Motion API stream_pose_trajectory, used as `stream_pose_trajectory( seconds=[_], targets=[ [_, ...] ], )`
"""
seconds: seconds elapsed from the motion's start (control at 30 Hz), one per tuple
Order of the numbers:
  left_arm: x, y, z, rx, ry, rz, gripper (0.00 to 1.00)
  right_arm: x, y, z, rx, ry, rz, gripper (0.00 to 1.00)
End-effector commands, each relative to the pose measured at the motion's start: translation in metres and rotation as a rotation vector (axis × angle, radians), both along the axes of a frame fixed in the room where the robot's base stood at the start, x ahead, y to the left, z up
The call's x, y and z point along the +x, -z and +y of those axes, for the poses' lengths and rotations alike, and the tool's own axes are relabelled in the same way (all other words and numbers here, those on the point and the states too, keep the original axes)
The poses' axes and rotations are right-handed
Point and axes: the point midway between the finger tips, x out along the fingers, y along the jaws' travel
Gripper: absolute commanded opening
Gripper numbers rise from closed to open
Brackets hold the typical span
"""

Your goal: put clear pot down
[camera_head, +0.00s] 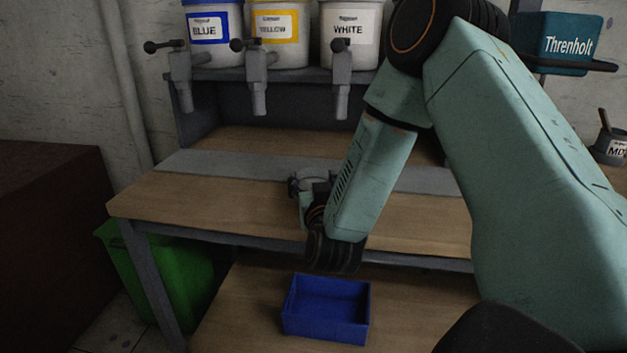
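My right arm comes in from the right and reaches over the wooden table (180,205). My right gripper (309,184) is low over the table, at the front edge of the grey strip (220,168). My own wrist hides much of it, and its fingers are small and dark. I cannot tell whether they are open or shut. I cannot clearly make out a clear pot; a small greyish rounded shape shows at the gripper, but I cannot tell whether it is a pot or part of the fingers. My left gripper is not in view.
Blue (212,30), yellow (279,32) and white (349,33) paint buckets stand on a rack with taps. A blue tray (325,328) sits on the lower shelf. A green bin (170,280) stands lower left. The left tabletop is clear.

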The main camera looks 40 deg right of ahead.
Motion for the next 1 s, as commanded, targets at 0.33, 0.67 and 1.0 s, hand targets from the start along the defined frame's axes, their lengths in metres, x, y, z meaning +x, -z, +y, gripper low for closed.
stream_pose_trajectory(
  seconds=[0.33, 0.67, 1.0],
  targets=[
    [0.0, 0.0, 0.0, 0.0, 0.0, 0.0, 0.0, 0.0, 0.0, 0.0, 0.0, 0.0, 0.0, 0.87],
    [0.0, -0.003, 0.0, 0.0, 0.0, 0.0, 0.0, -0.006, -0.004, 0.004, 0.0, -0.001, 0.002, 0.87],
    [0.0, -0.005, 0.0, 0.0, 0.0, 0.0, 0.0, -0.063, -0.002, 0.041, -0.003, -0.006, 0.007, 0.87]
  ],
)
